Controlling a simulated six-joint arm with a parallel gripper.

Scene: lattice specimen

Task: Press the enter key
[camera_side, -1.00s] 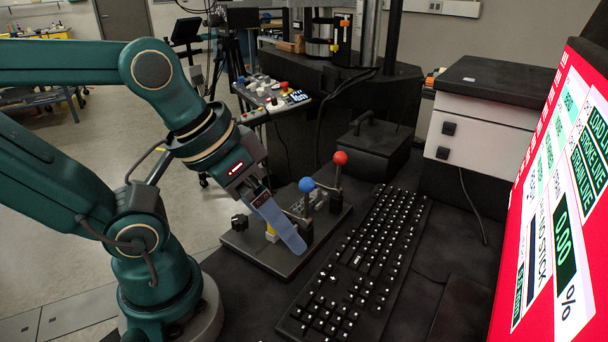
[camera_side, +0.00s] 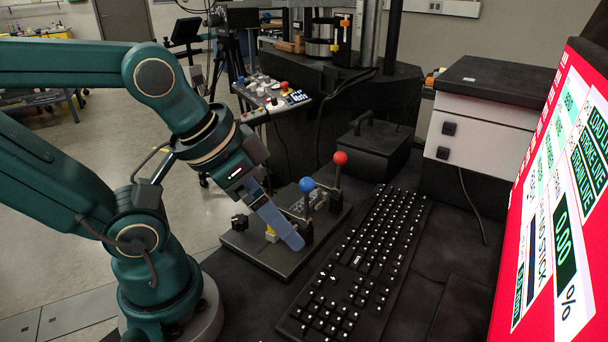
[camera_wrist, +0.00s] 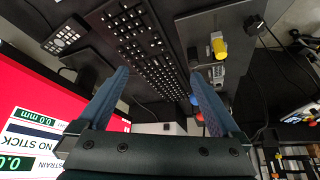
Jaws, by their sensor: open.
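The black keyboard (camera_side: 362,262) with white legends lies flat on the dark table, right of my gripper in the side view. It also shows beyond my fingers in the wrist view (camera_wrist: 140,40). I cannot single out the enter key among its small keys. My gripper (camera_side: 294,241) has blue fingers pointing down and to the right, over the black lever panel beside the keyboard. In the wrist view my gripper (camera_wrist: 160,73) has its two fingers spread apart with nothing between them. It is apart from the keyboard.
The lever panel (camera_side: 262,255) carries a blue-knobbed lever (camera_side: 307,184) and a red-knobbed lever (camera_side: 340,158) close to my fingers. A red screen (camera_side: 550,215) stands at the right. A black handled box (camera_side: 372,148) and a grey-white cabinet (camera_side: 480,130) stand behind the keyboard.

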